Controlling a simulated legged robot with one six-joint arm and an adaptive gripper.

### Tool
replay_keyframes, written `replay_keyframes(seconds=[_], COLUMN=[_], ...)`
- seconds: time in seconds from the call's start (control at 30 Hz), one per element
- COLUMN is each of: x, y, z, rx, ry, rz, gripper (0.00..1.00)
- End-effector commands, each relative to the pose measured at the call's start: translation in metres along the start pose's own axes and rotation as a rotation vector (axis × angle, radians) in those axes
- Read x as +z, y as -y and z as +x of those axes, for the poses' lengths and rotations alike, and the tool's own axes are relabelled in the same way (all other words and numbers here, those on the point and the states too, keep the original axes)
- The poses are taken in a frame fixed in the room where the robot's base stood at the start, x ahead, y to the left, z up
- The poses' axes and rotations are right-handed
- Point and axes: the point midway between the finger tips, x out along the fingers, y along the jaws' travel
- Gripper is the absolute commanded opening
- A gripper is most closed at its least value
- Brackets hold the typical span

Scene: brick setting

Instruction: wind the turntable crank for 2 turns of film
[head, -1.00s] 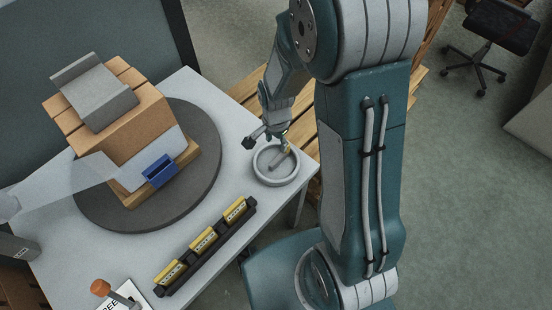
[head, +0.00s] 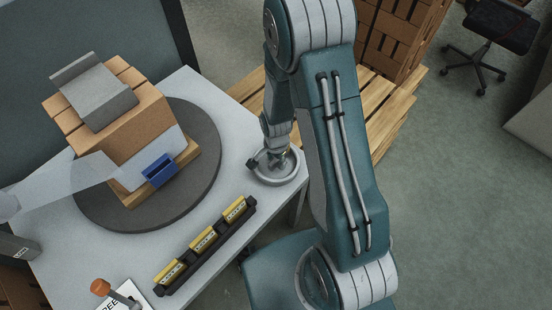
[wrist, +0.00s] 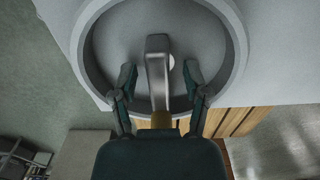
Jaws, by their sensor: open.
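The crank is a grey bar (wrist: 157,65) with a brass knob (wrist: 161,119) inside a round grey dish (head: 275,179) at the right corner of the table. My gripper (wrist: 159,78) is open over the dish, one finger on each side of the bar. The knob is close to my palm; I cannot tell whether the fingers touch anything. In the head view my gripper (head: 268,162) hides most of the crank. The dark round turntable (head: 205,190) carries a cardboard-coloured load (head: 130,130) on a small pallet. Translucent film (head: 65,185) stretches from the left to the load.
A black rail (head: 205,250) with yellow labelled blocks lies on the table (head: 75,255) before the turntable. An orange-knobbed lever (head: 100,287) stands at the front left. A blue block (head: 160,171) is against the load. A wooden pallet (head: 385,110) with bricks is behind my arm.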

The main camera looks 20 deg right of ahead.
Motion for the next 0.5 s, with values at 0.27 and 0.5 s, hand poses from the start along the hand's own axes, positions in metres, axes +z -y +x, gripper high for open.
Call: replay_keyframes(seconds=[0.27, 0.5], x=[0.0000, -0.0003], y=[0.0000, 0.0007], z=[-0.0002, 0.0001], rx=[0.000, -0.001], ry=[0.000, 0.000], rz=[0.000, -0.003], gripper=[0.00, 0.00])
